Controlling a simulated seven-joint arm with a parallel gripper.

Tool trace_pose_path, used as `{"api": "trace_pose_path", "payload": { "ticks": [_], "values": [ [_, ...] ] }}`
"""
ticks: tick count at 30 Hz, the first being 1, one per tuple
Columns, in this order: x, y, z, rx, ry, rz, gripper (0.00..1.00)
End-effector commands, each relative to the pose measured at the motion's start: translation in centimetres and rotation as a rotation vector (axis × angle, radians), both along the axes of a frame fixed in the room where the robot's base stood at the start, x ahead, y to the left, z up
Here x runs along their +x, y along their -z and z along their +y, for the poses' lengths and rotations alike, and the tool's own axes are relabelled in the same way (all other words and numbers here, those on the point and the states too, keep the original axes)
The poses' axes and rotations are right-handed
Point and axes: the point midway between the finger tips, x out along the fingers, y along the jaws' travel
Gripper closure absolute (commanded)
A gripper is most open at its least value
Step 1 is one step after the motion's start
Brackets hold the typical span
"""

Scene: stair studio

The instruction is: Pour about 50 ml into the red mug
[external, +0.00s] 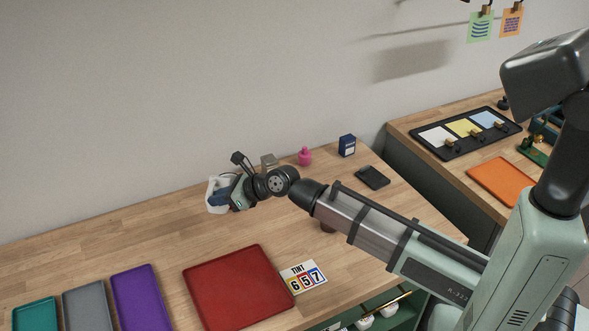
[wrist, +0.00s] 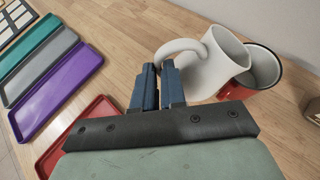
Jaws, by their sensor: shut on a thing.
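A white mug-like pitcher (wrist: 214,66) is held by its handle (wrist: 178,44) between the dark blue fingers of my gripper (wrist: 158,84). In the external view the pitcher (external: 214,187) shows beside my gripper (external: 226,195), near the back of the wooden table. The red mug (wrist: 262,80), with a dark rim, stands just behind the pitcher in the wrist view, partly covered by it. The pitcher's mouth is close to the red mug's rim; I cannot tell whether they touch. No liquid or stream is visible. The red mug is hidden in the external view.
A red tray (external: 238,290) and a card with numbers (external: 303,278) lie at the front. Purple (external: 140,300), grey (external: 88,308) and teal trays (external: 36,315) lie at the left.

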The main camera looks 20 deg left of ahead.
Motion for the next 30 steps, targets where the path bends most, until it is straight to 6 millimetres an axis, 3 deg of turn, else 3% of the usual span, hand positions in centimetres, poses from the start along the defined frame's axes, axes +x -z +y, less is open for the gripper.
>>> {"api": "trace_pose_path", "payload": {
  "ticks": [12,30],
  "values": [
    [-1.6,4.6,-0.4,0.023,0.003,-0.136,1.00],
    [-4.2,6.9,-0.8,0.079,0.006,-0.431,1.00]
  ]
}}
